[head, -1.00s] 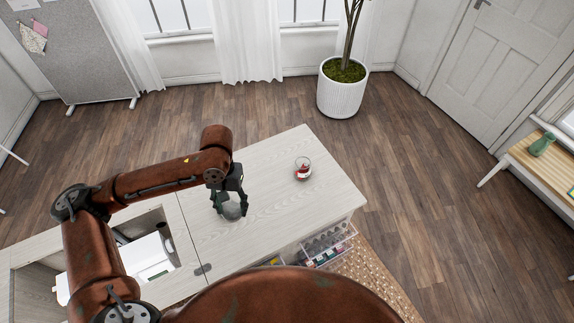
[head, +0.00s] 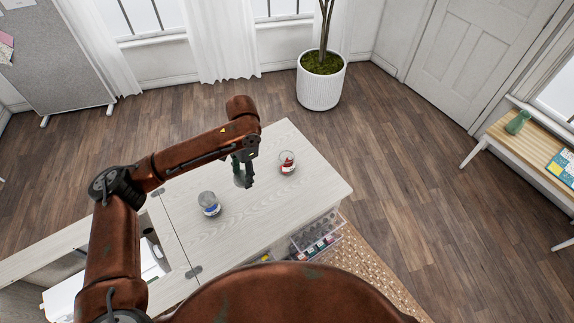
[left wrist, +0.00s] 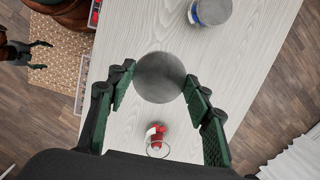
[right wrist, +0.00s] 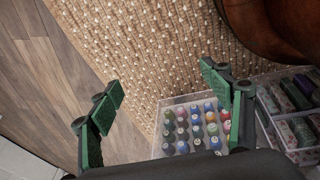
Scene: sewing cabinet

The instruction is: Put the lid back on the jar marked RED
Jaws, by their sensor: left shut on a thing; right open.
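The jar with red contents (head: 287,165) stands upright and open on the cabinet top, to the right of my left gripper. It also shows in the left wrist view (left wrist: 157,142), beyond the held lid; its lettering is not readable. My left gripper (head: 243,178) is shut on a round grey lid (left wrist: 159,77), held roughly flat between its fingers above the table, apart from the jar. My right gripper (right wrist: 163,90) is open and empty over the woven rug.
A jar with a blue band and a grey top (head: 209,205) stands to the left on the cabinet top (head: 250,222). A clear box of thread spools (right wrist: 195,125) is below my right gripper. An open cabinet well (head: 140,235) lies at the left.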

